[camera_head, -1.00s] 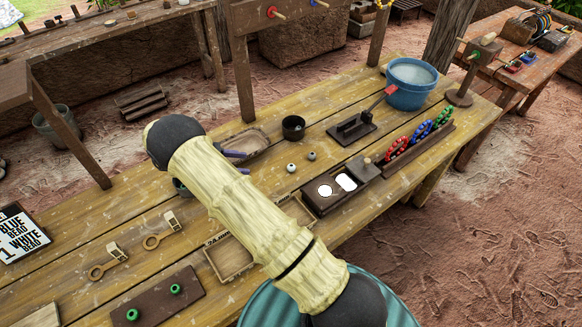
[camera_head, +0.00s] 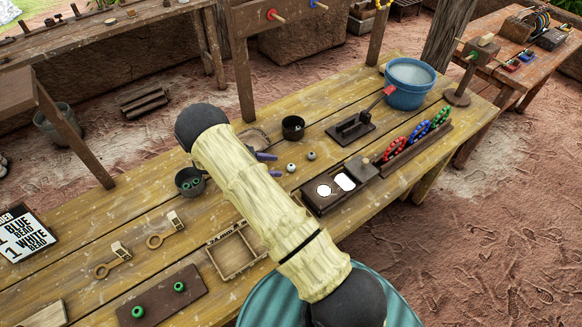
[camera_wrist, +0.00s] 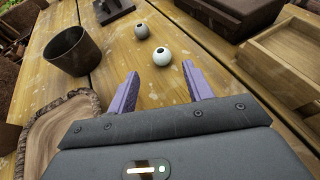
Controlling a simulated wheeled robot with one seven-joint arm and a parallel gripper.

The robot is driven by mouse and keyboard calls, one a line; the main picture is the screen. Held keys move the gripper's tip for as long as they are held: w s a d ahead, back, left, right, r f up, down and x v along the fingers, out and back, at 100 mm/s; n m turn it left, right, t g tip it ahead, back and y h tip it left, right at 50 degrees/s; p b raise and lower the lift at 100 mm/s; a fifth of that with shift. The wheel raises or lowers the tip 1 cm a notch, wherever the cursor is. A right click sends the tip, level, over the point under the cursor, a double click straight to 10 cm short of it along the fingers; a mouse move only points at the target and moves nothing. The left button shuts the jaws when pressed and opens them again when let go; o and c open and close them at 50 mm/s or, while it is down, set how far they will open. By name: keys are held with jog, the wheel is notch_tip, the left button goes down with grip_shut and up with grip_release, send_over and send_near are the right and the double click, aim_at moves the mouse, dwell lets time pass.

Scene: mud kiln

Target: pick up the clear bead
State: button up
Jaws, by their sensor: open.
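Two small round beads with dark holes lie on the wooden table. The nearer, pale whitish bead (camera_wrist: 162,56) is just beyond my fingertips in the wrist view; in the head view it is the left bead (camera_head: 291,168). The other, greyer bead (camera_wrist: 142,31) lies farther off and also shows in the head view (camera_head: 311,156). I cannot tell surely which is clear. My gripper (camera_wrist: 160,73) is open and empty, its purple fingers pointing at the nearer bead. In the head view, the gripper (camera_head: 271,165) is partly hidden by my arm.
A dark cup (camera_wrist: 72,50) and a rough-edged wooden tray (camera_wrist: 45,130) stand to the left in the wrist view. A dark box (camera_head: 316,203) with white insides and a wooden frame tray (camera_head: 213,259) sit nearby. A blue bucket (camera_head: 405,97) stands at the far right.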

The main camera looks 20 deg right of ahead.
aim_at(287, 167)
jog(key=p+x, duration=0.1)
jog(key=x, duration=0.3)
jog(key=shift+s+d+r+p, duration=0.1)
jog(key=shift+s+d+p, duration=0.15)
jog(key=shift+p, duration=0.15)
jog(key=shift+d+f, duration=0.2)
jog(key=shift+d, duration=0.1)
jog(key=c, duration=1)
